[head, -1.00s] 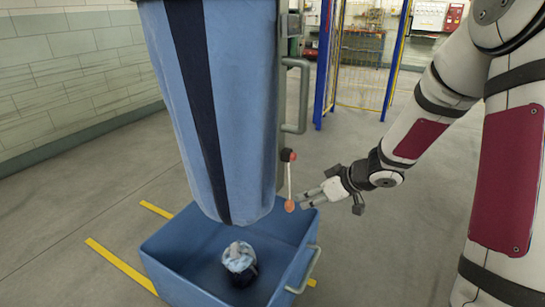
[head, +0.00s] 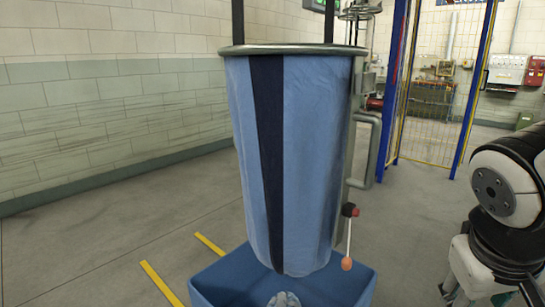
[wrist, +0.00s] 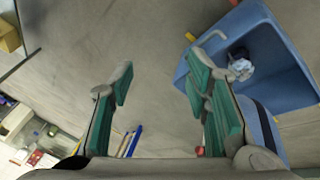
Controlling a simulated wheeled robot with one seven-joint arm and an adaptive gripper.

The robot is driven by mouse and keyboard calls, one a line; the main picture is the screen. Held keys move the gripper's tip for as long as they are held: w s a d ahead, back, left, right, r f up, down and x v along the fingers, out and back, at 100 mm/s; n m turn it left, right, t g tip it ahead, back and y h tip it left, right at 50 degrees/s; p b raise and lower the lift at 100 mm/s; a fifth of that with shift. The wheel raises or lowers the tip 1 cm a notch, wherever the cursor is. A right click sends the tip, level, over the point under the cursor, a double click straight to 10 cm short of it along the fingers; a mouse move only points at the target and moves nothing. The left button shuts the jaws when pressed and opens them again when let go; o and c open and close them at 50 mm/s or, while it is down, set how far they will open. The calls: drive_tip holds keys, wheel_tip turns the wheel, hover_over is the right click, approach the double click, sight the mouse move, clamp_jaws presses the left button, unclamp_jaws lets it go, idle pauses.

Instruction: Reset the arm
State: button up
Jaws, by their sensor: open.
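In the wrist view my gripper (wrist: 158,82) is open, with nothing between its green-padded fingers. In the head view only part of my arm shows at the right edge, and the gripper is out of that picture. A tall blue sling bag (head: 315,150) with a dark stripe hangs from a metal ring. A lever with an orange ball end (head: 347,264) hangs at its right side, apart from my arm. A blue bin (head: 213,284) stands below the bag. A pale and dark bundle (head: 284,299) lies in it and also shows in the wrist view (wrist: 240,65).
A metal handle (head: 372,150) juts out beside the bag. A blue-framed mesh fence (head: 434,90) stands behind, and a tiled wall (head: 110,100) is at left. Yellow floor marks (head: 160,282) lie left of the bin. The floor between bag and arm is clear.

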drive_tip(key=s+a+g+y, duration=0.1)
drive_tip(key=s+a+y, duration=0.1)
drive_tip(key=s+a, duration=0.3)
drive_tip(key=s+a+g+y, duration=0.15)
drive_tip(key=s+a, duration=0.25)
drive_tip(key=s, duration=0.4)
wheel_tip(320, 180, up, 22)
drive_tip(key=t+p, duration=0.3)
drive_tip(key=p, duration=1.8)
drive_tip(key=shift+w+d+n+t, duration=0.3)
drive_tip(key=shift+d+n+t, duration=0.05)
drive_tip(key=shift+n, duration=0.05)
drive_tip(key=shift+f, duration=0.1)
